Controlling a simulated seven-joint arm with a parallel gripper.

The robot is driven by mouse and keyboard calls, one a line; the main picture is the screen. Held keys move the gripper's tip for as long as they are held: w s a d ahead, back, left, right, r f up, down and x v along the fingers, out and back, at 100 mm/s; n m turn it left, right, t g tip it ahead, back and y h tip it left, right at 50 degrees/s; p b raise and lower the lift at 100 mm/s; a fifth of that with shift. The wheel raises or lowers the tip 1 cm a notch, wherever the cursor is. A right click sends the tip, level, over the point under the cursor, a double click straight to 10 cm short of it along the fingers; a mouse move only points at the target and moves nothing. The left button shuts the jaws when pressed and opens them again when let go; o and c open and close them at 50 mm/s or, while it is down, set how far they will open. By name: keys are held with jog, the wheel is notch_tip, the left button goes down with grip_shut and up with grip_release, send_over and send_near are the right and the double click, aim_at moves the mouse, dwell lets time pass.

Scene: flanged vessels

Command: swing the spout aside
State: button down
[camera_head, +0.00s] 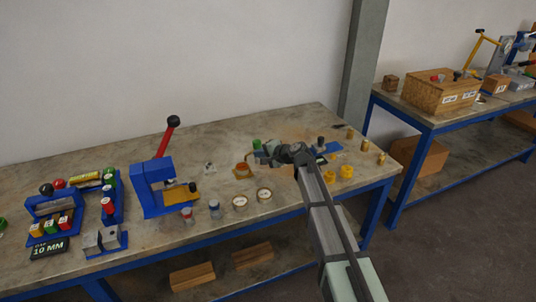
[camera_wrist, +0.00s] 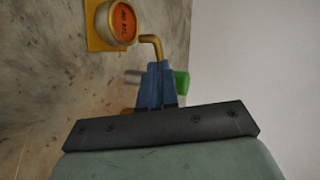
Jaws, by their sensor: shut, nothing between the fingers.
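The spout (camera_wrist: 153,42) is a bent brass pipe at the top middle of the wrist view. Beside it on the left is an orange-faced round vessel (camera_wrist: 121,22) on a yellow base (camera_wrist: 97,30); it also shows in the head view (camera_head: 242,169). My gripper (camera_wrist: 158,66) has its blue fingers closed together, with their tips right at the lower end of the spout. I cannot tell whether they touch it. A green part (camera_wrist: 181,82) and a grey rod (camera_wrist: 133,76) show partly hidden behind the fingers. In the head view my gripper (camera_head: 262,154) is beside the vessel.
Two dial gauges (camera_head: 264,195) lie near the bench front. Yellow fittings (camera_head: 345,173) and small brass pieces (camera_head: 381,158) are to the right of my arm. The bench (camera_head: 115,165) is open behind the press.

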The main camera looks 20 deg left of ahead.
jog(key=shift+x, duration=1.2)
jog(key=shift+s+a+m+t+h, duration=0.15)
jog(key=shift+a+m+t+h, duration=0.2)
jog(key=shift+m+t, duration=0.35)
jog(key=shift+s+a+m+t+h, duration=0.1)
jog(key=shift+a+m+t+h, duration=0.2)
jog(key=shift+m+t, duration=0.3)
jog(key=shift+a+m+t+h, duration=0.4)
jog(key=shift+m+t+h, duration=0.2)
jog(key=shift+m+t, duration=0.15)
jog(key=shift+a+m+t+h, duration=0.4)
jog(key=shift+m+t+h, duration=0.2)
jog(key=shift+m, duration=0.25)
jog(key=shift+a+t, duration=0.1)
jog(key=shift+t, duration=0.15)
jog(key=shift+w+a, duration=0.2)
jog(key=shift+w, duration=0.05)
jog(key=shift+w+a, duration=0.3)
jog(key=shift+a, duration=0.25)
jog(key=shift+w+a, duration=0.3)
jog(key=shift+a, duration=0.25)
jog(key=shift+w+a, duration=0.55)
jog(key=shift+w, duration=0.4)
